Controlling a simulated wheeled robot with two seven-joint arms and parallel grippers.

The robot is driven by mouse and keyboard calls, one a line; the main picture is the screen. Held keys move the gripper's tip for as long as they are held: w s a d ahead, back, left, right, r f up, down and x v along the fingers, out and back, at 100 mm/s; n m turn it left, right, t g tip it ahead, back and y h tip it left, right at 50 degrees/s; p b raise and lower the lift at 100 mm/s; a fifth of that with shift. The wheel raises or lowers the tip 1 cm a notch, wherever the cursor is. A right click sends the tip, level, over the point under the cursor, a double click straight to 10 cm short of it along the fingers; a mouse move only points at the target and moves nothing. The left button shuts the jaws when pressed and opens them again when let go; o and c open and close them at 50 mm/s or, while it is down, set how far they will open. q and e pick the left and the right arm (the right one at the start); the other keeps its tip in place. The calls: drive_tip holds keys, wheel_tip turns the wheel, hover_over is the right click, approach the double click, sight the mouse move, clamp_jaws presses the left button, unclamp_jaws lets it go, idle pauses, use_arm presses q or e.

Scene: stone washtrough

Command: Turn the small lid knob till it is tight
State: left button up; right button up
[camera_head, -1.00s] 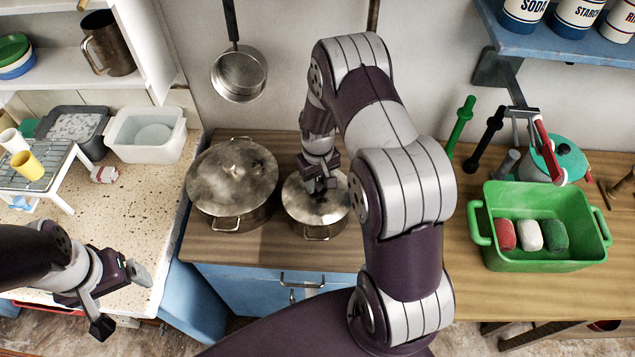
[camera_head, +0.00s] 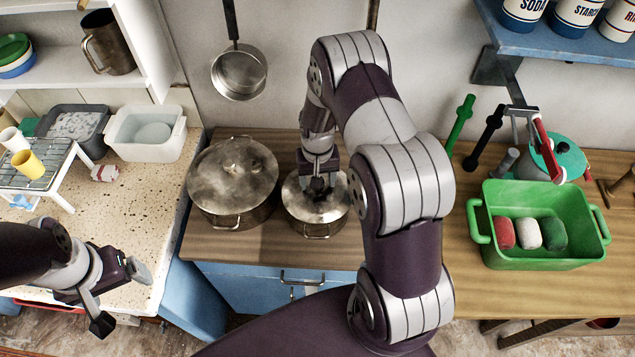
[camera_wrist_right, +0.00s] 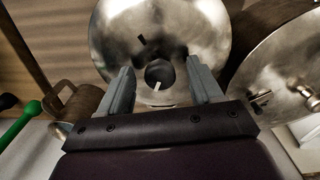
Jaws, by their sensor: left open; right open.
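The small pot (camera_head: 318,230) stands right of a larger pot, its metal lid (camera_head: 300,208) on top. In the right wrist view the small lid (camera_wrist_right: 185,28) has a round dark knob (camera_wrist_right: 157,71) at its centre. A pale mark shows on the knob, and a dark mark on the lid points another way. My right gripper (camera_head: 320,184) is above this lid, pointing down. In the right wrist view its open fingers (camera_wrist_right: 160,76) lie either side of the knob with gaps. In the head view the gripper hides the knob. My left gripper (camera_head: 122,299) is open and empty at lower left.
The large lidded pot (camera_head: 233,178) stands close on the left. A green tub (camera_head: 530,262) with several coloured rolls stands at right. A white basin (camera_head: 146,148) and a wire rack (camera_head: 52,165) are at left. Wooden counter is clear in front of the pots.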

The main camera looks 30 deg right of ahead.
drive_tip(key=n, duration=0.5)
drive_tip(key=shift+n, duration=0.3)
drive_tip(key=n, duration=0.3)
drive_tip(key=shift+p, duration=0.3)
drive_tip(key=n, duration=0.6)
drive_tip(key=shift+n, duration=0.3)
drive_tip(key=c, duration=0.8)
drive_tip(key=m, duration=0.6)
drive_tip(key=shift+m+p, duration=0.3)
drive_tip(key=shift+m, duration=0.1)
drive_tip(key=shift+c, duration=0.2)
drive_tip(key=m, duration=0.5)
drive_tip(key=shift+m, duration=0.4)
drive_tip(key=m, duration=0.3)
drive_tip(key=shift+m, duration=0.3)
drive_tip(key=o, duration=0.8)
